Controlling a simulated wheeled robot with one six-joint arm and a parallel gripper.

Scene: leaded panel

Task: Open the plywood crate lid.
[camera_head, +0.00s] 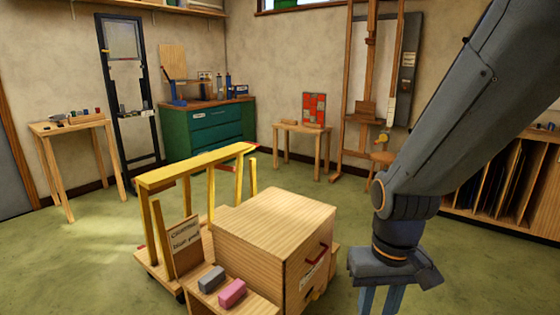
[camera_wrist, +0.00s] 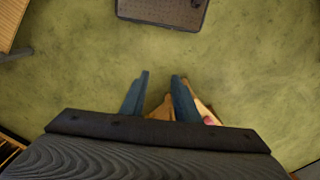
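The plywood crate (camera_head: 262,262) stands low in the middle of the head view on a wooden base. Its flat top, the lid (camera_head: 275,215), looks shut. I cannot tell whether the crate shows there.
A yellow frame (camera_head: 195,165) on a wheeled trolley stands behind the crate. A grey block (camera_head: 211,279) and pink block (camera_head: 232,293) lie on a ledge at its left. A green cabinet (camera_head: 207,130) and small tables line the walls. Green floor is clear right of the crate.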

